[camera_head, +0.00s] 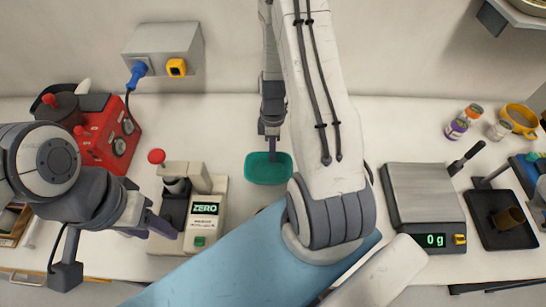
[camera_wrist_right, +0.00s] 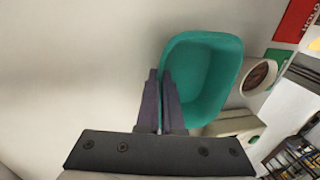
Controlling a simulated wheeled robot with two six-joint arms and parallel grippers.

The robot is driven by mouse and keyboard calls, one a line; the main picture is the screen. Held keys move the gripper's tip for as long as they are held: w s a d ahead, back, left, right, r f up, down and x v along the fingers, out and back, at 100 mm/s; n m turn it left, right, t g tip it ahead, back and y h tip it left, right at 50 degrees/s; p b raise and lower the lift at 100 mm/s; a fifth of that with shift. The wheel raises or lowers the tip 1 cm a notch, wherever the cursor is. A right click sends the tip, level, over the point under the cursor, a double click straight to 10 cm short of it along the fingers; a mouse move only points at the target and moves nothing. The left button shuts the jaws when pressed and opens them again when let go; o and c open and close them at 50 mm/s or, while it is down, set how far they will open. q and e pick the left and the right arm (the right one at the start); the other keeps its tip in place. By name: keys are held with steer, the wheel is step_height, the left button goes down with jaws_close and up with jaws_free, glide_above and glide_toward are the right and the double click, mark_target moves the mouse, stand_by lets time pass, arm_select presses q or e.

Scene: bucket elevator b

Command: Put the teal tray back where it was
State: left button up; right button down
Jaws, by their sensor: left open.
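The teal tray (camera_head: 269,170) is near the middle of the bench in the head view, empty as far as I can see. My right gripper (camera_head: 270,137) is at its far rim, pointing down. In the right wrist view the tray (camera_wrist_right: 205,80) has its rim between the two dark fingers of my right gripper (camera_wrist_right: 161,100), which are close together, one inside and one outside the wall. I cannot tell whether the tray rests on the bench or is slightly raised. My left gripper (camera_head: 158,222) is open and empty beside the cream device.
The cream device (camera_head: 203,215) reading ZERO stands left of the tray. Further left is a red machine (camera_head: 108,135). A scale (camera_head: 424,200) reading 0 g and a black tray (camera_head: 500,220) lie to the right. Bench just right of the teal tray is hidden by my arm.

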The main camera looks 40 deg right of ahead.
steer(key=x, duration=0.1)
steer(key=p+x, duration=0.1)
steer(key=x, duration=0.1)
steer(key=shift+w+d+f, duration=0.1)
steer(key=shift+w+d, duration=0.05)
steer(key=shift+d, duration=0.05)
steer(key=shift+f, duration=0.25)
steer(key=shift+f, duration=0.15)
steer(key=c, duration=1.1)
jaws_free()
